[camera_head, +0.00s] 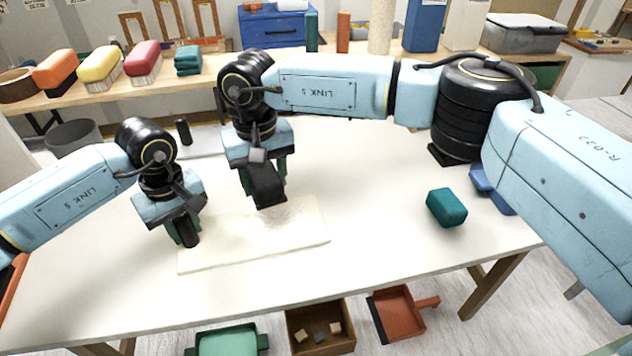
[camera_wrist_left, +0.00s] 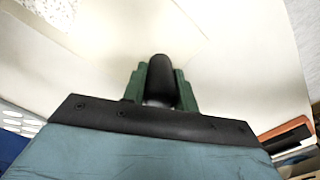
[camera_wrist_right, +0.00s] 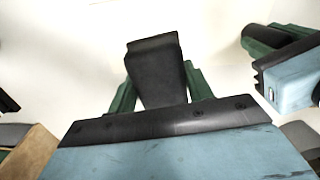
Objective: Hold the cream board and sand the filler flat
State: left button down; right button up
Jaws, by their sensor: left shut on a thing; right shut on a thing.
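The cream board (camera_head: 215,258) lies flat on the white table, with a pale, faintly speckled patch (camera_head: 292,214) near its middle right that may be the filler. My left gripper (camera_head: 184,228) is at the board's left end, shut on a dark rounded piece (camera_wrist_left: 160,78) that points down there. Whether that piece touches the board is hard to tell. My right gripper (camera_head: 265,178) is over the board's back middle, shut on a black block (camera_head: 267,190). The block also shows between the green fingers in the right wrist view (camera_wrist_right: 157,72). Its underside is hidden, so contact is unclear.
A teal sponge-like block (camera_head: 446,207) and a blue item (camera_head: 490,188) lie at the table's right. A small black upright piece (camera_head: 183,132) stands at the back left. The table between board and teal block is clear. An orange dustpan (camera_head: 402,312) is below the front edge.

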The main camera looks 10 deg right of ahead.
pick_arm(q)
jog(key=shift+s+f, duration=0.15)
jog(key=shift+f, duration=0.05)
pick_arm(e)
jog(key=a, duration=0.4)
jog(key=shift+w+a+r, duration=0.1)
jog(key=shift+a+r, duration=0.2)
jog(key=shift+a, duration=0.1)
jog(key=shift+f, duration=3.25)
